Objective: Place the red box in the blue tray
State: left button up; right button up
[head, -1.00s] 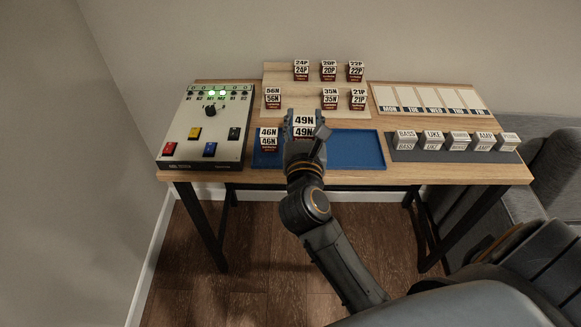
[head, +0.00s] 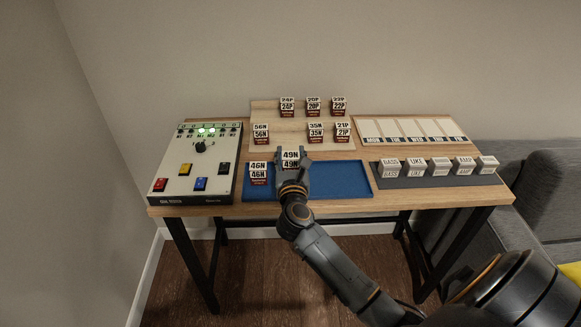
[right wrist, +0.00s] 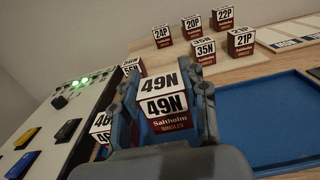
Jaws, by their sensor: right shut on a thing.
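The blue tray (head: 340,180) lies at the front middle of the table; it also shows in the right wrist view (right wrist: 250,125). My right gripper (head: 291,160) is shut on a white-topped box with a dark red lower part marked 49N (head: 291,155), over the tray's left half. In the right wrist view this box (right wrist: 166,105) sits between both fingers. I cannot tell whether it touches the tray floor. A similar box marked 46N (head: 258,172) stands in the tray's left end, beside the held one. My left gripper is not in view.
Several similar boxes (head: 313,107) stand on a stepped wooden stand (head: 290,137) behind the tray. A control panel (head: 195,165) with lit green lights is at left. White labelled blocks (head: 440,165) and a weekday rack (head: 410,130) are at right. The tray's right half is clear.

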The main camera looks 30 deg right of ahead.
aim_at(290, 165)
jog(key=shift+w+d+f, duration=0.1)
jog(key=shift+w+f, duration=0.1)
jog(key=shift+f, duration=0.05)
notch_tip(290, 165, down, 3)
jog(key=shift+w+d+f+b, duration=0.1)
jog(key=shift+w+d+b, duration=0.05)
jog(key=shift+b, duration=0.2)
jog(key=shift+f, duration=0.35)
jog(key=o, duration=1.3)
jog(key=shift+c, duration=0.2)
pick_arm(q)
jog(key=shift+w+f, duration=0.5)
